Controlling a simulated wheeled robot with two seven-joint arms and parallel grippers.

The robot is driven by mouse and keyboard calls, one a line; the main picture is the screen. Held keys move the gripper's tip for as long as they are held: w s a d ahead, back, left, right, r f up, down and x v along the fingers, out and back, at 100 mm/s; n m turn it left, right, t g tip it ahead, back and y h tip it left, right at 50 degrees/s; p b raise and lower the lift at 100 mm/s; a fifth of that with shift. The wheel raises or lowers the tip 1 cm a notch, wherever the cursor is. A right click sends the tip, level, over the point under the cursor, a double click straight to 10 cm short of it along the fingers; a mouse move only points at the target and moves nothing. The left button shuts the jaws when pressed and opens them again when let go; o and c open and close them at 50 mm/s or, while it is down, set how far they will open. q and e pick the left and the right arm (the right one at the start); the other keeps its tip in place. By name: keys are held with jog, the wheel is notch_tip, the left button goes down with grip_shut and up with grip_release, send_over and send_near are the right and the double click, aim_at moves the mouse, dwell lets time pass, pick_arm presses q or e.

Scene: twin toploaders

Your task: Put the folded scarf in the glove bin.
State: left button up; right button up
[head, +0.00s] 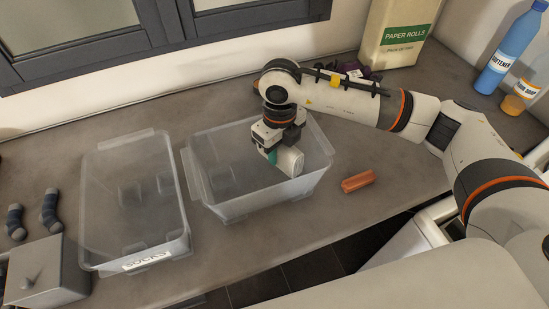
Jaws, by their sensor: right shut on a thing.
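My right gripper (273,146) reaches down over the right-hand clear bin (236,211), with its fingertips at or just inside the opening. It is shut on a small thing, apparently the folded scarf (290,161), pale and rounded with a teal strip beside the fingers. The fingers partly hide it, and I cannot tell whether it touches the bin. No label shows on this bin, which appears to be the glove bin. The other clear bin (134,205), to the left, carries a label reading SOCKS. My left gripper is not in view.
An orange block-like thing (358,181) lies right of the right-hand bin. Dark socks (49,210) and a grey lidded box (44,270) are at the left.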

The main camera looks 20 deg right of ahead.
aim_at(279, 162)
jog(key=shift+f, duration=0.6)
notch_tip(279, 162, down, 3)
jog(key=shift+f+p, duration=0.1)
jog(key=shift+p, duration=0.5)
jog(key=shift+f, duration=0.1)
jog(key=shift+f+b, duration=0.2)
jog(key=shift+b, duration=0.1)
jog(key=o, duration=1)
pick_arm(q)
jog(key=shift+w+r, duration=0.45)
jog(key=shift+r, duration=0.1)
pick_arm(e)
jog(key=shift+r, duration=0.1)
